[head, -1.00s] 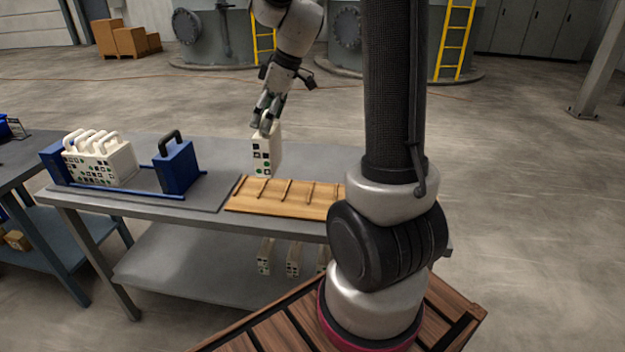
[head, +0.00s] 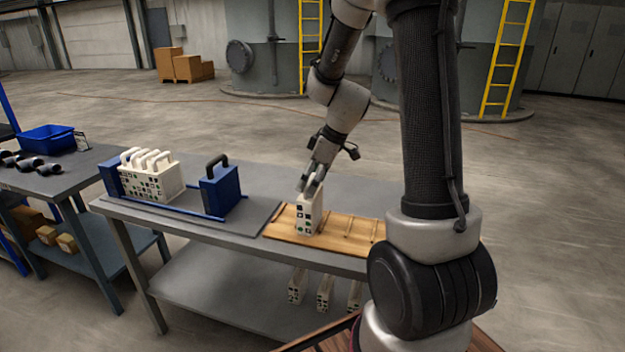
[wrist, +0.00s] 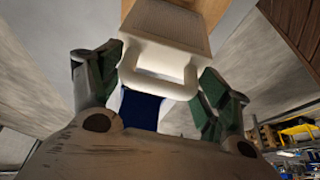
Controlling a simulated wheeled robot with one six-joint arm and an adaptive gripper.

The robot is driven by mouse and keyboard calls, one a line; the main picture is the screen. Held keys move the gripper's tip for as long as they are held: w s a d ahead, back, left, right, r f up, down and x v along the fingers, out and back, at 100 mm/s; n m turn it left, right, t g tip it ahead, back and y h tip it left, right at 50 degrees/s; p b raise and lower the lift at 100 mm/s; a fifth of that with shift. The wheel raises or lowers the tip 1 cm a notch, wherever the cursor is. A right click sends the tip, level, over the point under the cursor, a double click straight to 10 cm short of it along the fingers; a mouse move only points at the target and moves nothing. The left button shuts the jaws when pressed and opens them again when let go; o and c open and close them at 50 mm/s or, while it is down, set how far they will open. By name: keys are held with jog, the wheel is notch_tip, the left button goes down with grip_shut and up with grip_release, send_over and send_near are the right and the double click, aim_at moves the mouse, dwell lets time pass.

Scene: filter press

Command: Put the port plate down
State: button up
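The port plate (head: 308,215) is a cream slab with dark and green square ports and a loop handle. It stands upright at the left end of the wooden slotted rack (head: 347,246) on the table. Its base appears to touch the rack; whether it sits in a slot is hidden. My gripper (head: 312,186) is above it at the handle.
A blue press frame with end blocks (head: 220,190) and several cream plates (head: 150,180) stands left of the rack. More plates (head: 325,292) stand on the lower shelf. The rack's right slots are empty. A side table with a blue bin (head: 47,138) is far left.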

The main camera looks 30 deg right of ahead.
jog(key=o, duration=0.4)
jog(key=shift+r, duration=0.1)
jog(key=v, duration=1.2)
jog(key=s+a+r+m+h, duration=0.1)
jog(key=s+m, duration=0.2)
jog(key=s, duration=0.4)
jog(key=s+r+m+h, duration=0.1)
jog(key=s+m, duration=0.2)
jog(key=s, duration=0.4)
jog(key=s+a+r+m+t+h, duration=0.1)
jog(key=s+r+m, duration=0.1)
jog(key=s, duration=0.5)
jog(key=shift+s+a+r+m, duration=0.1)
jog(key=shift+s+a+m, duration=0.05)
jog(key=shift+a+m, duration=0.3)
jog(key=shift+d, duration=0.1)
